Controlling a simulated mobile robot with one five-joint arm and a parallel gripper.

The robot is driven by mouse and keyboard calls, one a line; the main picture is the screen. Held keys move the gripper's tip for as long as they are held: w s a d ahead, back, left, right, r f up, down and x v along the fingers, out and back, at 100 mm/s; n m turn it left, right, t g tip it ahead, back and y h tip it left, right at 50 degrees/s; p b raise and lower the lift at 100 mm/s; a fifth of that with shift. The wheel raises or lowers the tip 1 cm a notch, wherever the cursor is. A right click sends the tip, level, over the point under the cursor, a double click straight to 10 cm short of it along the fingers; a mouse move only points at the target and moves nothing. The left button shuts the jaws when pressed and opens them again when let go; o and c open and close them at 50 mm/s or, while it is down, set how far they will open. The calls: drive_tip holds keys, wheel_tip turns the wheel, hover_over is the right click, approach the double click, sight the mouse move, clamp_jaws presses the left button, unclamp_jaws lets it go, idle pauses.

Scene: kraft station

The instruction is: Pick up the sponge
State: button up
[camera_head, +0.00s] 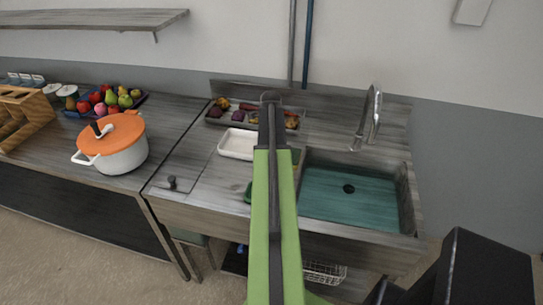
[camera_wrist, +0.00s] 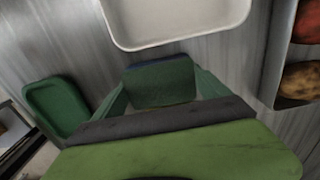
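A dark green block with a blue upper edge, which looks like the sponge (camera_wrist: 160,83), shows in the middle of the wrist view. My gripper (camera_wrist: 162,92) has its two green fingers apart, one on each side of this block. I cannot tell whether the fingers touch it or whether it is lifted off the counter. In the head view my green arm hides the gripper and most of the spot below it. A small yellow-green patch (camera_head: 295,156) shows just right of the arm; I cannot tell what it is.
A white tray (camera_head: 238,144) is left of my arm. A green dish (camera_wrist: 57,107) lies near the counter's front. A divided vegetable tray (camera_head: 226,116) stands behind, the sink (camera_head: 350,195) to the right. An orange-lidded pot (camera_head: 118,158) is farther left.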

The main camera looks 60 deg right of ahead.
drive_tip(key=c, duration=0.5)
drive_tip(key=shift+o, duration=0.2)
drive_tip(key=shift+r+p, duration=0.55)
wheel_tip(320, 180, up, 4)
drive_tip(key=p, duration=0.4)
drive_tip(key=s+r+p, duration=0.6)
drive_tip(key=s, duration=0.5)
drive_tip(key=shift+s+d, duration=0.2)
drive_tip(key=shift+s, duration=0.15)
